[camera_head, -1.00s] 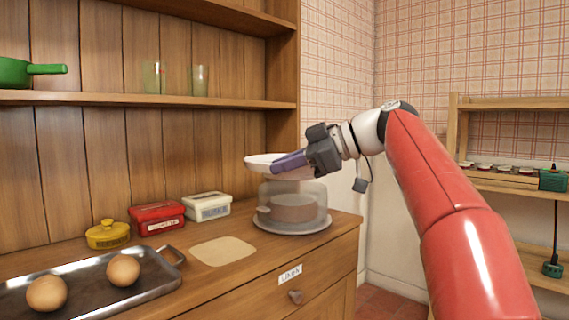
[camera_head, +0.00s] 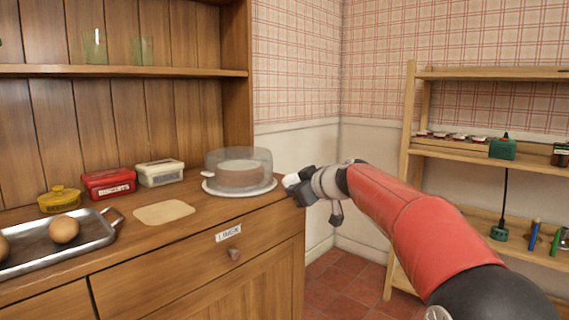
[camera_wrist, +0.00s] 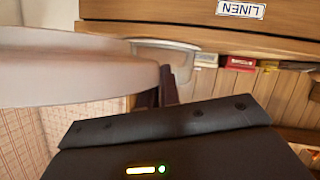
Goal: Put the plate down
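The white plate (camera_wrist: 75,75) fills the left of the wrist view, seen nearly edge-on. Its rim reaches the dark fingers of my gripper (camera_wrist: 158,90), which look closed on it. In the head view my gripper (camera_head: 297,188) is just off the right end of the wooden counter (camera_head: 190,222), roughly level with its top. There the held plate is almost wholly hidden; only a small pale patch shows at the gripper's tip, and I cannot tell if it is the plate.
A clear dome over a cake (camera_head: 240,172) stands on a white dish at the counter's right end. A tan mat (camera_head: 164,212) lies bare. A tray (camera_head: 75,245) with eggs, and yellow, red and white boxes are further left. A wooden shelf (camera_head: 460,150) stands right.

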